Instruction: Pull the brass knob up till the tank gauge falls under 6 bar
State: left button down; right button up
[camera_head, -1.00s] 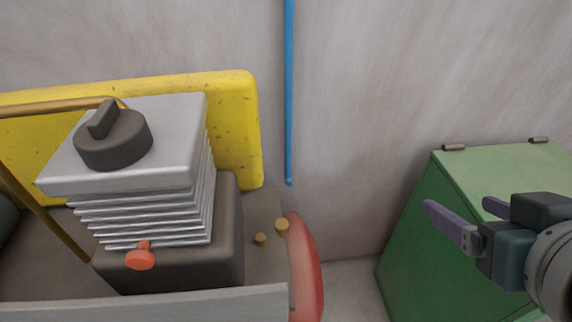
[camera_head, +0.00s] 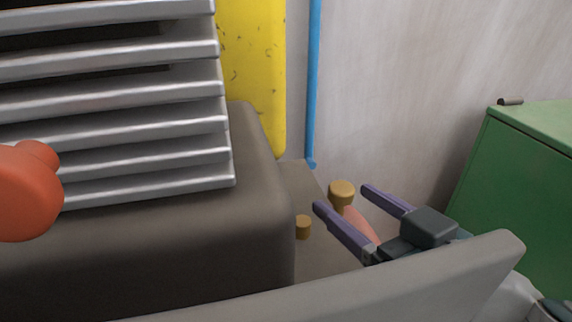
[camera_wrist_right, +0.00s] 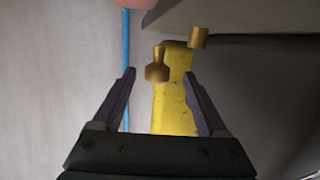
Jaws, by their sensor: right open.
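The larger brass knob (camera_head: 341,193) stands at the right end of the compressor's dark deck. In the right wrist view it has a wide head and narrow neck (camera_wrist_right: 158,68). My right gripper (camera_head: 343,199) is open, with its purple fingertips to either side of the knob's line. In the wrist view the knob lies between the fingertips; I cannot tell how far ahead of them it is, and no contact shows. A smaller brass piece (camera_head: 303,227) sits left of the left finger and also shows in the wrist view (camera_wrist_right: 199,38). No gauge is visible. My left gripper is out of view.
A grey panel edge (camera_head: 400,275) crosses in front of my right gripper's rear. The dark housing (camera_head: 200,245) with silver fins (camera_head: 150,130) and a red-orange knob (camera_head: 25,195) fill the left. A blue pipe (camera_head: 313,90) and green cabinet (camera_head: 520,180) stand behind and right.

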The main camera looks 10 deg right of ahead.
aim_at(335, 189)
jog(key=b+x, duration=0.1)
jog(key=x, duration=0.3)
jog(key=shift+w+d+f, duration=0.1)
jog(key=shift+w, duration=0.35)
pick_arm(q)
jog(key=shift+s+d+f, duration=0.3)
jog(key=shift+d+f, duration=0.1)
jog(key=shift+f, duration=0.25)
pick_arm(e)
jog(key=shift+x, duration=0.75)
jog(key=shift+c, duration=0.3)
grip_shut()
pick_arm(q)
jog(key=shift+a, duration=0.15)
jog(key=shift+r, duration=0.1)
pick_arm(e)
jog(key=shift+r+p, duration=0.7)
jog(key=shift+r, duration=0.1)
pick_arm(q)
jog(key=shift+w+r, duration=0.1)
jog(key=shift+r, duration=0.65)
pick_arm(e)
jog(key=shift+r, duration=0.25)
